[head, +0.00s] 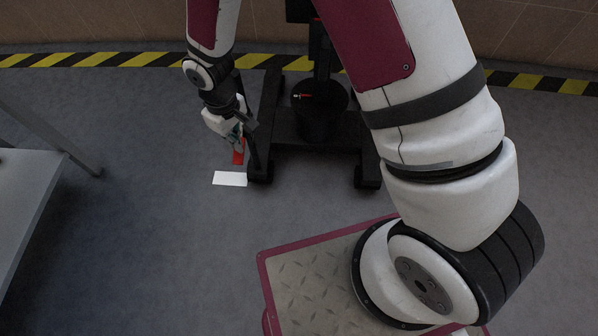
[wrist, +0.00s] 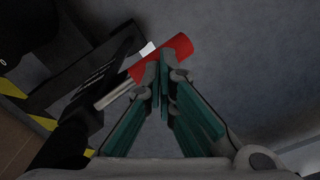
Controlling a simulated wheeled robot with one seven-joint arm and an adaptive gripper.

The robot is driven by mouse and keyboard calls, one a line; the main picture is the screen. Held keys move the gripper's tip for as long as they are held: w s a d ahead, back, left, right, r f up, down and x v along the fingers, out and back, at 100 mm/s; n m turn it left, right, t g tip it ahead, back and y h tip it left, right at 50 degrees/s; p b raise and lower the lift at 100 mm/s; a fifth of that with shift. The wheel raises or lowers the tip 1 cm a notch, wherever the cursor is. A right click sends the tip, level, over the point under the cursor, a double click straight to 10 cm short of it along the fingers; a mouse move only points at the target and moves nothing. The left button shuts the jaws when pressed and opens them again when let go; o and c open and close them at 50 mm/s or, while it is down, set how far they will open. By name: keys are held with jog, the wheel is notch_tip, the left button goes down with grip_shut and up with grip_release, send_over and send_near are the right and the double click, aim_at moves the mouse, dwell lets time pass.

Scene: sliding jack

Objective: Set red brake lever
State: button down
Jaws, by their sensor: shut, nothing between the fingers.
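The red brake lever (wrist: 160,57) shows in the wrist view as a red grip on a bare metal rod that runs to a black jack frame. In the head view its red grip (head: 239,152) is partly hidden behind my gripper. My gripper (head: 239,142) points down at the lever in the head view. In the wrist view my gripper (wrist: 163,62) has its teal fingers shut, with the tips over the lower edge of the red grip. Nothing is held between them. I cannot tell whether the fingertips touch the grip.
The black jack base (head: 316,146) stands on the grey floor with a dark round bucket (head: 318,110) on it. A white patch (head: 230,179) lies on the floor beside its front foot. A grey table (head: 30,190) stands at the left. Open floor lies between.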

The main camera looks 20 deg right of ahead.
notch_tip(320, 180, up, 11)
jog(key=p, duration=0.8)
dwell(0.5)
dwell(0.5)
jog(key=s+d+r+m+h, duration=0.15)
jog(key=s+d+r, duration=0.25)
jog(key=d+r, duration=0.55)
jog(key=s+d+r+m, duration=0.35)
jog(key=d+r, duration=0.25)
jog(key=r, duration=0.7)
jog(key=s+d+r+m+y, duration=0.1)
jog(key=s+d+r, duration=0.1)
jog(key=s, duration=0.5)
jog(key=s+d+r+m, duration=0.1)
jog(key=s+d+r, duration=0.1)
jog(key=s, duration=0.5)
jog(key=s+d+r+m+y, duration=0.1)
jog(key=s+d+r, duration=0.15)
jog(key=s, duration=0.55)
notch_tip(320, 180, up, 33)
jog(key=t+p, duration=0.4)
jog(key=p, duration=2.7)
jog(key=shift+w+f, duration=0.15)
jog(key=shift+w, duration=0.05)
